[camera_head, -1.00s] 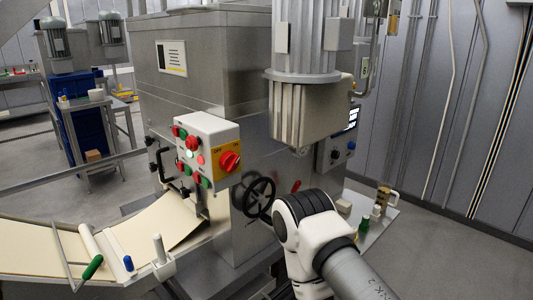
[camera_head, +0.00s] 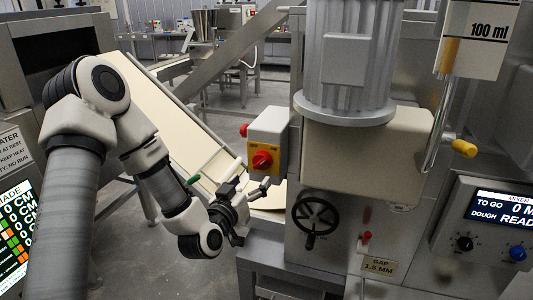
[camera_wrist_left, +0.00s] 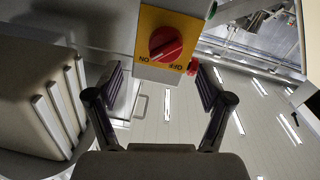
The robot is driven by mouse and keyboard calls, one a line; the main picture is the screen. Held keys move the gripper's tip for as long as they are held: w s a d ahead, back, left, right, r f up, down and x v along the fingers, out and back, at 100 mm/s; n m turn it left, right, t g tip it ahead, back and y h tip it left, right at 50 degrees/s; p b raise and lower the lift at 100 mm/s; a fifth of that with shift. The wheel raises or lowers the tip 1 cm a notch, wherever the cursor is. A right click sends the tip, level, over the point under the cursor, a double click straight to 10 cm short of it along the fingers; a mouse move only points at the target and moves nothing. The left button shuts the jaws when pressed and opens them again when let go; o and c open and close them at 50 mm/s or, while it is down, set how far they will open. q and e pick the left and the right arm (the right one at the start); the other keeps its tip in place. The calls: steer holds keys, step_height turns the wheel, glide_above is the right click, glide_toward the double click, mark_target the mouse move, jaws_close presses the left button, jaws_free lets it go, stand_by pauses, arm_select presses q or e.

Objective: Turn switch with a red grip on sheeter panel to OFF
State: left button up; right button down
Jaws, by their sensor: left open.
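The switch with a red grip (camera_head: 262,160) sits on a yellow plate on the side of the sheeter's control box (camera_head: 268,126). In the left wrist view the red grip (camera_wrist_left: 166,44) is close and slanted on its yellow plate, with OFF lettering upside down below it. My left gripper (camera_head: 254,190) is just below and in front of the box. In the wrist view its open, empty fingers (camera_wrist_left: 160,78) stand either side below the switch, apart from the grip. My right gripper is not in view.
A black handwheel (camera_head: 315,215) and a red-tipped lever (camera_head: 366,237) are right of the box. A large motor housing (camera_head: 348,60) stands above them. A conveyor (camera_head: 185,125) with a pale belt runs behind my left arm. A mixer panel (camera_head: 490,230) is at far right.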

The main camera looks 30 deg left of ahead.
mark_target(259, 165)
arm_select(q)
steer(key=w, duration=0.2)
steer(key=w+a+p, duration=0.1)
steer(key=w, duration=0.2)
steer(key=w+a, duration=0.1)
steer(key=w, duration=0.1)
steer(key=shift+w+a+r+p, duration=0.1)
steer(key=shift+w+r+p, duration=0.2)
steer(key=shift+p, duration=0.1)
steer(key=shift+w+f, duration=0.1)
steer(key=shift+w, duration=0.05)
steer(key=shift+a, duration=0.1)
steer(key=shift+f, duration=0.1)
steer(key=c, duration=1.2)
